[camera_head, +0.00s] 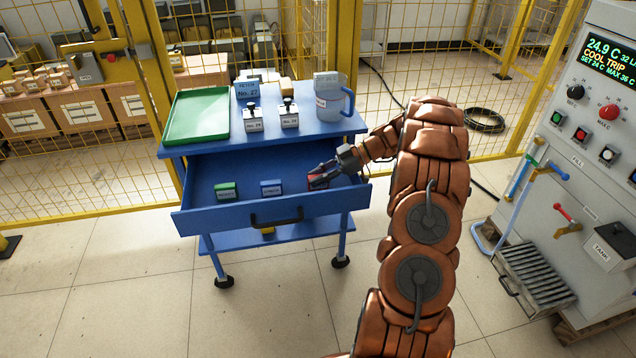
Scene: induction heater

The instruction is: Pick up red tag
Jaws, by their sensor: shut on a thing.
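The red tag (318,183) is in the open blue drawer (245,209), at its right side, mostly hidden by my gripper. My gripper (317,178) reaches into the drawer from the right and is shut on the red tag. I cannot tell whether the tag still touches the drawer floor. A green tag (226,191) stands at the left of the drawer and a blue tag (271,188) stands in the middle, left of my gripper.
A yellow mesh fence (90,175) stands behind. A control cabinet (590,130) is at the right.

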